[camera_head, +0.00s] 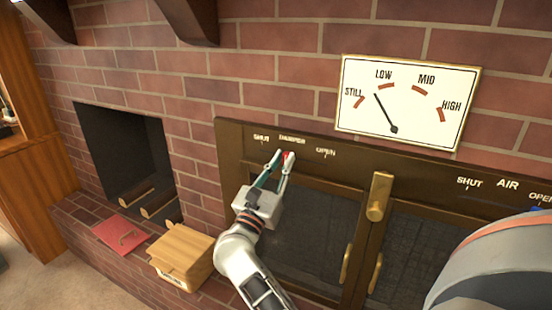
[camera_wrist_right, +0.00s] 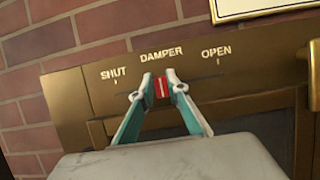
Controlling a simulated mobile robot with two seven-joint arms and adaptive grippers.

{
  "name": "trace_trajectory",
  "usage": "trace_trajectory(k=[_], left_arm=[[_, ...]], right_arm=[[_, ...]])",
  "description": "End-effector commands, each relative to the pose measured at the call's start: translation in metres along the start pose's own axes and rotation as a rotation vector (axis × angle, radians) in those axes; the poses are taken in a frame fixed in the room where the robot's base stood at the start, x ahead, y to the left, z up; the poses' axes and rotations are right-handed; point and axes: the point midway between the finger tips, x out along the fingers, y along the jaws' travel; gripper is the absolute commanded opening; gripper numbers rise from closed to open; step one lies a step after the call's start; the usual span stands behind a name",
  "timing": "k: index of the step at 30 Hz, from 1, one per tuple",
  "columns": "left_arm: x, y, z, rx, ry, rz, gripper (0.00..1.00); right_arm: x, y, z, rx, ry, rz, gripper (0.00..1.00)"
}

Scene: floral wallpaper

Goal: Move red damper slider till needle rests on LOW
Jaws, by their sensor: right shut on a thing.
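The red damper slider (camera_wrist_right: 161,88) sits below the DAMPER label, between the SHUT and OPEN marks, slightly nearer SHUT. My right gripper (camera_head: 280,156) is shut on it, with one finger on each side; the slider also shows in the head view (camera_head: 287,155), partly covered by the fingers. The white gauge (camera_head: 425,118) on the brick wall has marks STILL, LOW, MID and HIGH. Its black needle (camera_head: 384,112) points up-left, about midway between the STILL and LOW marks. My left gripper is not in view.
Glazed stove doors with a brass knob (camera_head: 379,196) and handles are right of my gripper. An AIR scale (camera_head: 507,183) is farther right. A wooden box (camera_head: 183,252) and red book-like object (camera_head: 120,235) lie on the brick ledge, beside an alcove with logs.

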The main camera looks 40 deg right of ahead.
Motion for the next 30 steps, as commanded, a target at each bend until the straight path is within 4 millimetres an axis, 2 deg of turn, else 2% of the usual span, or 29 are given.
trace_trajectory(k=[7, 8, 9, 10, 22, 26, 30], left_arm=[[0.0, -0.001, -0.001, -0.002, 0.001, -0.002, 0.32], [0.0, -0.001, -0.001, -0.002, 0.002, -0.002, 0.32], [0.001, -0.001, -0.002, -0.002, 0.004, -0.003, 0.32], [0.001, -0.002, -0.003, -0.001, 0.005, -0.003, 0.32], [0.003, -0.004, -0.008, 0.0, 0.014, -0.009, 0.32], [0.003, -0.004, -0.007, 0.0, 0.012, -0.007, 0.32], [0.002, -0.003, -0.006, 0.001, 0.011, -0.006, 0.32]], right_arm=[[0.0, 0.0, 0.0, 0.001, 0.0, 0.0, 0.0], [0.0, 0.0, 0.0, 0.001, 0.0, 0.0, 0.2], [0.0, 0.0, 0.0, 0.001, 0.0, 0.0, 0.3], [0.0, 0.0, 0.0, 0.001, 0.0, 0.0, 0.32], [-0.005, 0.001, -0.001, 0.0, 0.001, 0.001, 0.32], [-0.021, 0.001, -0.001, -0.001, 0.003, 0.003, 0.32], [-0.049, 0.001, -0.002, -0.001, 0.004, 0.003, 0.32]])
